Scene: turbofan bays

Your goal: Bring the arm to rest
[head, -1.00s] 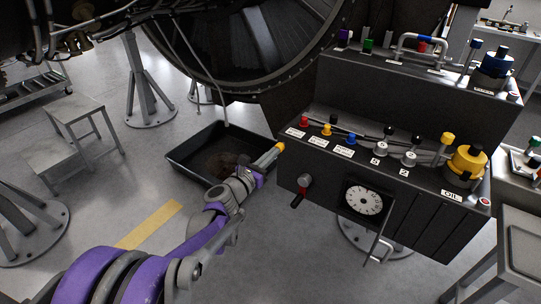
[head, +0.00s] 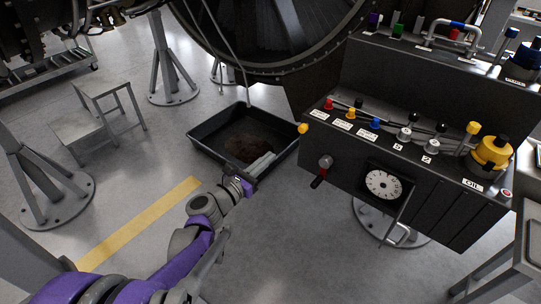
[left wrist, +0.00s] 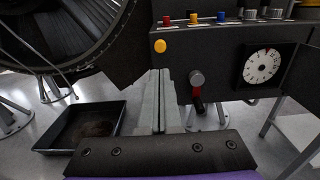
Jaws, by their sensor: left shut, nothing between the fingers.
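My left gripper (head: 262,164) shows in the head view with purple and grey arm links behind it. Its two grey fingers are shut together with nothing between them. They also show in the left wrist view (left wrist: 162,98), pointing toward the dark control console (left wrist: 220,75). In the head view the gripper is left of the console (head: 335,160) and appears in front of the black drip tray (head: 207,137). A yellow knob (head: 303,128) on the console's left edge is apart from the fingertips. My right gripper is not in view.
The console carries a white dial (head: 383,184), a red-handled lever (head: 320,176) and several coloured knobs. A large engine ring (head: 290,75) hangs behind the tray. A grey step stool (head: 110,105) and metal stands are at left. The floor around the yellow stripe (head: 140,225) is clear.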

